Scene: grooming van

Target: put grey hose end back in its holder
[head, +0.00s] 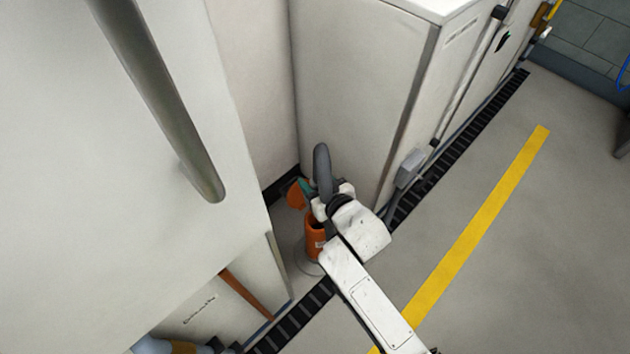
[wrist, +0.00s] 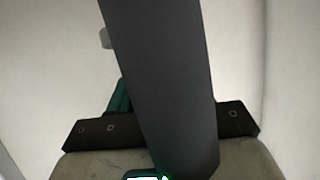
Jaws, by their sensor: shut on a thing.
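The grey hose end (head: 322,168) is a dark grey curved tube standing up at my gripper (head: 332,203), between the white cabinets. My gripper is shut on it. In the wrist view the hose end (wrist: 160,75) is a wide dark band running from the top down between the dark jaw parts (wrist: 165,133). An orange open-topped cylinder (head: 315,238), which looks like a holder, stands just below and left of my gripper. My gripper and arm partly cover it. I cannot tell whether the hose end touches it.
A white cabinet (head: 355,85) stands close behind my gripper, and a large white panel with a grey bar (head: 165,110) is at left. An orange piece (head: 296,195) sits beside the gripper. Open grey floor with a yellow stripe (head: 480,220) lies at right.

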